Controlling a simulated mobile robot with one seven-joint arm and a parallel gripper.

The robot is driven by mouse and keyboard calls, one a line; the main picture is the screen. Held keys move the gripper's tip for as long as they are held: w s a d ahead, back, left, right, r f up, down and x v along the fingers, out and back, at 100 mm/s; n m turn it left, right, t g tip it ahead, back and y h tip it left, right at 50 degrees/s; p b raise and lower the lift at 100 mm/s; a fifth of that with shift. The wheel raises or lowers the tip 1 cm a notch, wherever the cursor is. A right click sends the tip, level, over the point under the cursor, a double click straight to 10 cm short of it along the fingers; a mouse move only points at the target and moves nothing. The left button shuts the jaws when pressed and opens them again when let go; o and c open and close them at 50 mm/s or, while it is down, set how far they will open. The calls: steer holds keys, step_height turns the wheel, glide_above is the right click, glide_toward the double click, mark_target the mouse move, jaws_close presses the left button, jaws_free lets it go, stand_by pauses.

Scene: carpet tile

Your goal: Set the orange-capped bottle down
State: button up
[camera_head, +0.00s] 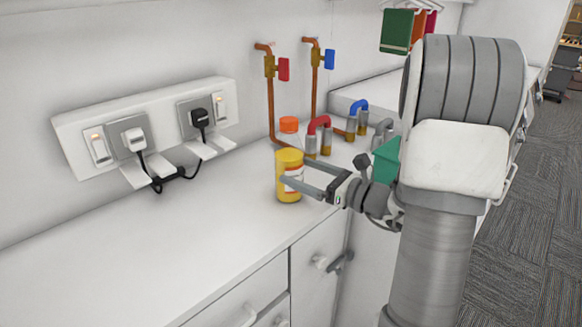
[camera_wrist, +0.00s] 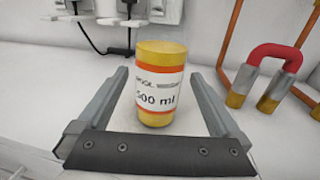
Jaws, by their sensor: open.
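A yellow cylindrical container (camera_head: 289,192) with a white label and orange bands stands upright on the white counter. In the wrist view the container (camera_wrist: 160,122) has a yellow top, and its label reads "500 ml". My gripper (camera_head: 293,171) is open around it. One finger lies on each side, with visible gaps between the fingers and the container in the wrist view (camera_wrist: 157,73). An orange cap-like top (camera_head: 289,124) shows behind it near the copper pipes; what is under that top is mostly hidden or blends into the white.
A socket panel (camera_head: 75,135) with plugs and a black cable is on the wall at left. Copper pipes with red (camera_head: 283,69) and blue (camera_head: 330,58) valves stand behind. A red-topped bent pipe (camera_wrist: 275,55) stands right of my gripper. The counter's left front (camera_head: 150,265) is clear.

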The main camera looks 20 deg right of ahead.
steer(key=v, duration=0.8)
steer(key=shift+r+p, duration=0.1)
steer(key=shift+p, duration=0.2)
